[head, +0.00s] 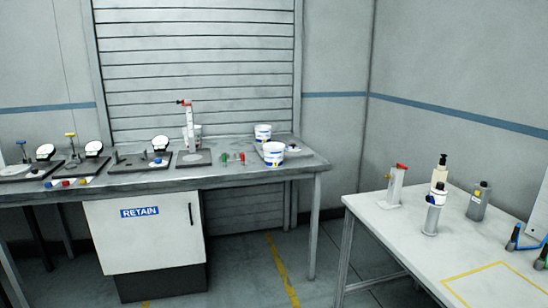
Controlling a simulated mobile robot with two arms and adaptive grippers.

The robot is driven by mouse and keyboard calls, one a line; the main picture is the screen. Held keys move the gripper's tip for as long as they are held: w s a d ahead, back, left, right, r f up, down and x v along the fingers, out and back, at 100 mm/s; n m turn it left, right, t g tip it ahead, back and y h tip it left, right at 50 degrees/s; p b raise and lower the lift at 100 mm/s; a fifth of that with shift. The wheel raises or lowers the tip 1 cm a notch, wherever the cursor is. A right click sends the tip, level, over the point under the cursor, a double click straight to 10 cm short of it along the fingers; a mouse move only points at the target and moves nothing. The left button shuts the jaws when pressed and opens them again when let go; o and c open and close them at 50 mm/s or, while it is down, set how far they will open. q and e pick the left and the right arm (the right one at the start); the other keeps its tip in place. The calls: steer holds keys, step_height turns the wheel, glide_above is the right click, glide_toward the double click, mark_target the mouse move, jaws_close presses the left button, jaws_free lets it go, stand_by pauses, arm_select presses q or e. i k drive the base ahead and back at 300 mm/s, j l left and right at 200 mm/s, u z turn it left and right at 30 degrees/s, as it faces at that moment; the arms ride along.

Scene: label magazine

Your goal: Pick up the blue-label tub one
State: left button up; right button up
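Two white tubs with blue labels stand at the right end of the far bench: the back tub (263,133) and the front tub (274,154), which sits on a grey tray (302,157). A small yellow mark shows on each. The lettering on the labels is too small to read. Neither of my grippers is in view.
The far bench (232,172) holds several dark fixtures, a red-topped white post (188,125) and small coloured pieces. A cabinet marked RETAIN (150,245) is below. The right table (395,224) bears a pump bottle (442,169) and grey bottle (478,203). Floor between is clear.

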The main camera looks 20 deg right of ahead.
mark_target(273, 152)
steer(key=i+l+z, duration=0.2)
steer(key=i, duration=0.3)
steer(key=i+l+z, duration=0.15)
steer(key=i+l, duration=0.15)
steer(key=i, duration=0.2)
steer(key=i+l+z, duration=0.2)
steer(key=i, duration=0.3)
